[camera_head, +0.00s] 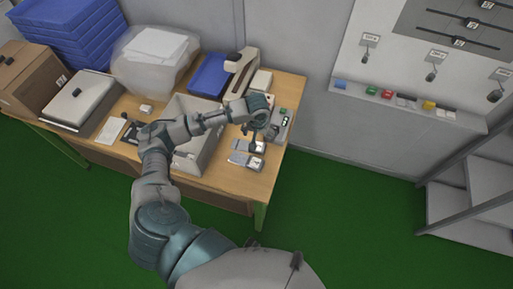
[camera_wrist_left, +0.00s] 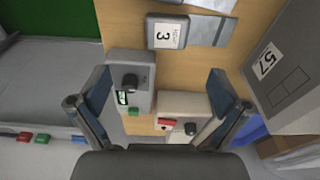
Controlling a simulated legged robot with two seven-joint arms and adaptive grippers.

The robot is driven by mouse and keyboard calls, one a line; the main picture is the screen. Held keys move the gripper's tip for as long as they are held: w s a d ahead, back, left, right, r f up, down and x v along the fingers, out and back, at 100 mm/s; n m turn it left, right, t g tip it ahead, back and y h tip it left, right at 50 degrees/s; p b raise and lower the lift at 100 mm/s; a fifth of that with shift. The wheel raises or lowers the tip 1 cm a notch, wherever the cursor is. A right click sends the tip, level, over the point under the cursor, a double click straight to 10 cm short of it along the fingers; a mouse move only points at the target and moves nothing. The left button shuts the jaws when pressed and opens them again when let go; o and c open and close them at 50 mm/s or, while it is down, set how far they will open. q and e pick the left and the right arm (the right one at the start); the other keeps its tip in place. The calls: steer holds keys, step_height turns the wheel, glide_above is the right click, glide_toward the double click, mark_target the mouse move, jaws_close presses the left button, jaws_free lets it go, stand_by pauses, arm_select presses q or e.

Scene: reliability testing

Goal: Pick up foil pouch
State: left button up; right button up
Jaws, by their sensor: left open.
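Silver foil pouches lie flat on the wooden table near its right front edge; one foil pouch (camera_head: 238,159) shows in the head view beside a small labelled block. In the wrist view a silver foil pouch (camera_wrist_left: 207,29) lies at the top, beside a grey block marked 3 (camera_wrist_left: 167,32). My left gripper (camera_head: 257,132) reaches over the right end of the table, close to the pouches. In the wrist view my left gripper (camera_wrist_left: 158,86) has its fingers wide apart with nothing between them. My right gripper does not show.
A grey bin (camera_head: 188,160) stands left of the pouches; its wall marked 57 (camera_wrist_left: 290,65) shows in the wrist view. A grey device with a dark knob (camera_wrist_left: 134,78) and a cream device (camera_wrist_left: 182,108) lie below the gripper. A blue tray (camera_head: 208,76) stands behind.

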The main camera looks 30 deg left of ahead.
arm_select(q)
glide_above(258, 146)
steer(key=f, duration=0.6)
steer(key=shift+s+b, duration=0.25)
steer(key=shift+b, duration=0.05)
step_height(258, 146, down, 4)
steer(key=shift+w+r, duration=0.1)
steer(key=shift+r, duration=0.05)
steer(key=shift+w+f, duration=0.1)
steer(key=shift+f, duration=0.35)
steer(key=shift+a, duration=0.1)
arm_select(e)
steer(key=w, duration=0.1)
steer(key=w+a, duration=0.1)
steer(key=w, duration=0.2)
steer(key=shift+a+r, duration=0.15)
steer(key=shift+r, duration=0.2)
arm_select(q)
steer(key=shift+a, duration=0.15)
steer(key=c, duration=1.2)
steer(key=shift+o, duration=0.2)
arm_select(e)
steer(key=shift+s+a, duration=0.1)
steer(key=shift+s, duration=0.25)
